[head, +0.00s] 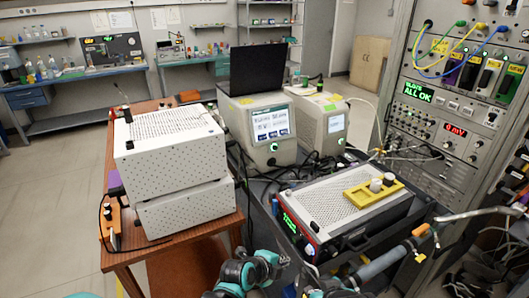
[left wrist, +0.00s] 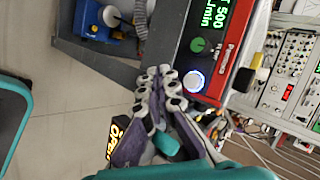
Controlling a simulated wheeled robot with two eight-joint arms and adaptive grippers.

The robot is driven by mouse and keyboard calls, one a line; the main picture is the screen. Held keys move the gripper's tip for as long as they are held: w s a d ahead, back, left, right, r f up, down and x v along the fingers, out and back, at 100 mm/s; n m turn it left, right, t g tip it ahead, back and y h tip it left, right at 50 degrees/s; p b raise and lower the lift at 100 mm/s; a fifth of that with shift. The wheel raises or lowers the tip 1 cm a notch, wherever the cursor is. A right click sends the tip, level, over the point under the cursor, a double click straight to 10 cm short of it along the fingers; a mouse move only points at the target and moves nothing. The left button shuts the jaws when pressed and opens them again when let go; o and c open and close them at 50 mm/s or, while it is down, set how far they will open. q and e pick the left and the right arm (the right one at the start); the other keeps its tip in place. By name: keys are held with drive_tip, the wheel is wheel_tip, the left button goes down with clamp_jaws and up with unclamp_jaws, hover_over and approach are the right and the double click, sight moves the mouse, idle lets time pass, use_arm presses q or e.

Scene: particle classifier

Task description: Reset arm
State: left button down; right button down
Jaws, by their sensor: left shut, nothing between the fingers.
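My left gripper (left wrist: 161,84) shows in the left wrist view with its grey, dark-padded fingers together and nothing between them. Its fingertips point toward the lower edge of a device with a red-edged front panel, and it appears apart from that panel. The device (head: 342,205) stands on the dark cart in the head view. Its panel (left wrist: 213,52) has a green display, a green knob and a lit round button. Teal and black parts of my arms show at the bottom of the head view. I cannot make out my right gripper.
Two stacked white perforated boxes (head: 172,145) stand on a wooden table at left. A yellow holder (head: 373,192) with white caps sits on the device. White instruments (head: 257,128) and a laptop (head: 258,68) stand behind. A tall rack (head: 455,90) with cables is at right.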

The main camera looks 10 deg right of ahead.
use_arm(q)
drive_tip(key=s+a+r+n+y, duration=0.25)
drive_tip(key=a+n, duration=0.25)
drive_tip(key=a, duration=0.3)
drive_tip(key=s+a+r+n+y, duration=0.1)
drive_tip(key=s+a+r+n, duration=0.2)
drive_tip(key=a+n, duration=0.35)
drive_tip(key=s+a+r+n+y, duration=0.1)
drive_tip(key=s+a+r+n, duration=0.2)
drive_tip(key=a+n, duration=0.35)
drive_tip(key=s+a+n+y, duration=0.2)
drive_tip(key=s+a+n, duration=0.5)
drive_tip(key=a, duration=0.3)
drive_tip(key=shift+s+f+y, duration=0.2)
drive_tip(key=shift+s+y, duration=0.05)
drive_tip(key=shift+y, duration=0.1)
drive_tip(key=shift+d+t, duration=0.1)
drive_tip(key=shift+t, duration=0.2)
